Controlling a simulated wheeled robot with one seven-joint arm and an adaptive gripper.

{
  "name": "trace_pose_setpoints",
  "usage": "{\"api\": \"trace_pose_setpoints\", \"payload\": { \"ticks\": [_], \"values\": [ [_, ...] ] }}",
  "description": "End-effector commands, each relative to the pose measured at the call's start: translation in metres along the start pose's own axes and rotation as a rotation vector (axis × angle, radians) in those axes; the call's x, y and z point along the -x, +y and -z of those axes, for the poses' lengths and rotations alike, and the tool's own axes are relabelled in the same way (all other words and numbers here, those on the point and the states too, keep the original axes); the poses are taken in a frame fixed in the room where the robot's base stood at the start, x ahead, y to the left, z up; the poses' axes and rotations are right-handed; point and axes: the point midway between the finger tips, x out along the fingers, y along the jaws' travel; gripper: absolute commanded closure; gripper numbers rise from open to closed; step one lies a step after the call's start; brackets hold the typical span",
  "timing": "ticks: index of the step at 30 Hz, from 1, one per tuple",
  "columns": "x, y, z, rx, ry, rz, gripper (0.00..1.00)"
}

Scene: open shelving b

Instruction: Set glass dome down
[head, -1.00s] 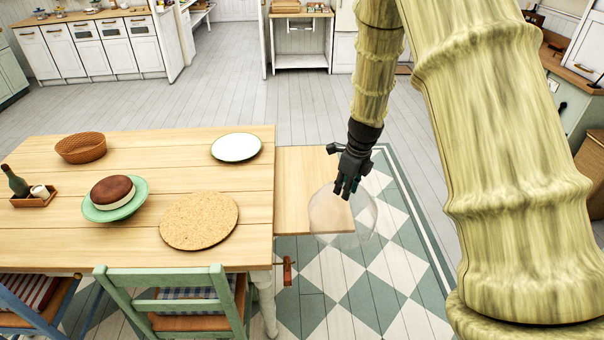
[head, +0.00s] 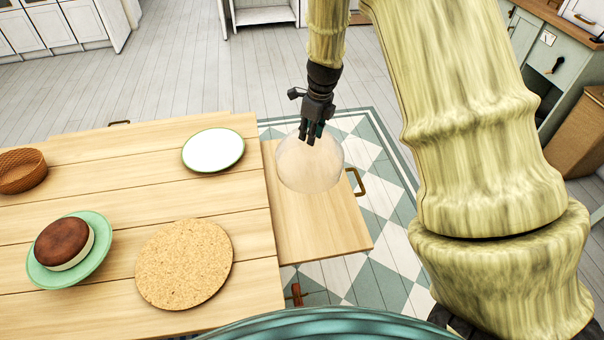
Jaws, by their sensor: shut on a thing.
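A clear glass dome (head: 309,170) hangs below my gripper (head: 311,138) in the head view. My gripper is shut on the top of the dome, which looks upright. The dome appears over the light wooden side leaf (head: 318,235) at the right end of the table. I cannot tell whether its rim touches the leaf or is held above it. The dome's knob is hidden by my fingers.
On the wooden table (head: 120,160) are a round cork mat (head: 184,264), a white plate (head: 213,150), a green plate (head: 92,270) bearing a cake (head: 64,244), and a wicker basket (head: 20,171). The leaf's near part is bare. A brass-coloured handle (head: 356,182) is beside its right edge.

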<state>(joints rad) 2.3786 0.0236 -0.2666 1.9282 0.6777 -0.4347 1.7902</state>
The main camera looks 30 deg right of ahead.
Motion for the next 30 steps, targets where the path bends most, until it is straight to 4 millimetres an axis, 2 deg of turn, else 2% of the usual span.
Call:
{"api": "trace_pose_setpoints", "payload": {
  "ticks": [4,12,23,30],
  "values": [
    [-0.009,0.001,0.004,-0.002,-0.001,-0.003,1.0],
    [-0.047,-0.002,0.009,-0.005,0.002,-0.003,1.0],
    [-0.066,-0.003,0.011,-0.005,0.002,-0.001,1.0],
    [-0.091,-0.002,0.015,-0.005,0.002,-0.003,1.0]
  ]
}}
